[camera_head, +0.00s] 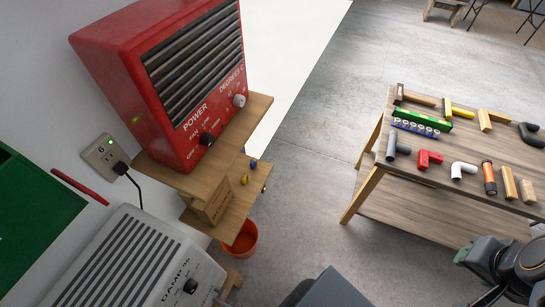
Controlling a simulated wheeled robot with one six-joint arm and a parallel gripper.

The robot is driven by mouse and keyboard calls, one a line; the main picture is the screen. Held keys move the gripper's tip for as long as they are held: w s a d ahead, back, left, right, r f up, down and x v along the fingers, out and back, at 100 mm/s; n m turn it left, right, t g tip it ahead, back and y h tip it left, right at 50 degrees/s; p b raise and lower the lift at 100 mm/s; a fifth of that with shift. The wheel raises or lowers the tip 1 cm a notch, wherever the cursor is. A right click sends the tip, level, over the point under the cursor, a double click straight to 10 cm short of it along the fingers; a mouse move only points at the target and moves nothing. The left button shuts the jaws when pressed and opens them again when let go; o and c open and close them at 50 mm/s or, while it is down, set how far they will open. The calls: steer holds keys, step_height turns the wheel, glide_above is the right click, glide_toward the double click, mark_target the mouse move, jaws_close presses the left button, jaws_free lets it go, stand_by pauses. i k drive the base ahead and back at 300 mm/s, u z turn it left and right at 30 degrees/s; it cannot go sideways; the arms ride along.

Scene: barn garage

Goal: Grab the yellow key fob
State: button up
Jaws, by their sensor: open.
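A small yellow object (244,180), which looks like the yellow key fob, lies on the lower wooden shelf (236,213) at the left. A small blue object (253,163) lies just behind it on the same shelf. The yellow one is too small to make out in detail. A dark part of my arm shows at the lower right corner, far from the shelf. I cannot make out my gripper's fingers in this view.
A red heater (165,75) stands on the upper shelf (262,108), above the small objects. A wooden box (212,203) sits beside them. An orange bucket (241,240) stands below. A workbench (440,157) with pipe fittings and tools is at the right. Open floor lies between.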

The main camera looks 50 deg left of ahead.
mark_target(244, 179)
steer(key=i, duration=0.55)
steer(key=u, duration=3.05)
steer(key=i, duration=0.5)
steer(key=z, duration=0.05)
